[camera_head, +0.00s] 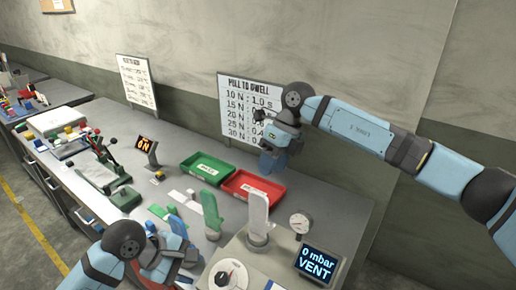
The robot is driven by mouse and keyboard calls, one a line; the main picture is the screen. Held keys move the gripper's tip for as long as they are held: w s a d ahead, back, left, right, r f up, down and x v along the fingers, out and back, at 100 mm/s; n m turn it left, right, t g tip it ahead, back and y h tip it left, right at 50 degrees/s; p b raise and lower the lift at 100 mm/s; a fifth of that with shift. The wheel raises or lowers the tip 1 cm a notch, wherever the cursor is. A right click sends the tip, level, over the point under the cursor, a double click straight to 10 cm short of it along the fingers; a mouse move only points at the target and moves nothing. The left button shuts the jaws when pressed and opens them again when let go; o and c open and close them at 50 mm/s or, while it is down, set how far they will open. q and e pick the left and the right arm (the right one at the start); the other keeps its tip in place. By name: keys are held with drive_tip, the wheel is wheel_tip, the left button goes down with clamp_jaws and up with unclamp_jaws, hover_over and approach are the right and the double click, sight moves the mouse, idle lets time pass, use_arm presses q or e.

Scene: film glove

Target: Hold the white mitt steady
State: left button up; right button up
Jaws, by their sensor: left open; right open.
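A white mitt-shaped piece (258,213) stands upright on a round grey base at the front of the bench. A green upright piece (211,212) stands to its left. My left gripper (186,256) is open at the lower left, in front of and left of both upright pieces, apart from the white one. My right gripper (271,160) is open and hangs above the bench behind the red tray, in front of the wall chart. Neither gripper visibly holds anything. The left fingertips are small and partly hard to make out.
A green tray (206,160) and a red tray (246,191) lie behind the upright pieces. A dial gauge (299,223) and a display reading "0 mbar VENT" (316,263) stand right. A lever press (108,172) and "0 N" display (147,144) stand left. Flat white pieces (181,197) lie between.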

sight(221, 279)
drive_tip(key=s+a+r+n+t+h, duration=0.2)
drive_tip(key=a+r+h, duration=0.1)
drive_tip(key=r+h, duration=0.15)
use_arm(q)
drive_tip(key=shift+d, duration=0.1)
use_arm(e)
drive_tip(key=shift+y, duration=0.35)
drive_tip(key=f, duration=1.3)
drive_tip(key=shift+w+a+f, duration=0.1)
drive_tip(key=shift+w+a, duration=0.05)
drive_tip(key=shift+w, duration=0.15)
clamp_jaws()
use_arm(q)
drive_tip(key=o, duration=0.4)
drive_tip(key=shift+s, duration=0.1)
drive_tip(key=d+f+h, duration=0.1)
drive_tip(key=d+f, duration=0.1)
drive_tip(key=w+d+f+n+h, duration=0.1)
drive_tip(key=d+f, duration=0.1)
drive_tip(key=f, duration=0.1)
drive_tip(key=w+d+f+n, duration=0.1)
drive_tip(key=d+f, duration=0.1)
drive_tip(key=f, duration=0.1)
drive_tip(key=shift+w+d+f+t+h, duration=0.1)
drive_tip(key=shift+d+f+t+h, duration=0.1)
drive_tip(key=shift+t+h, duration=0.2)
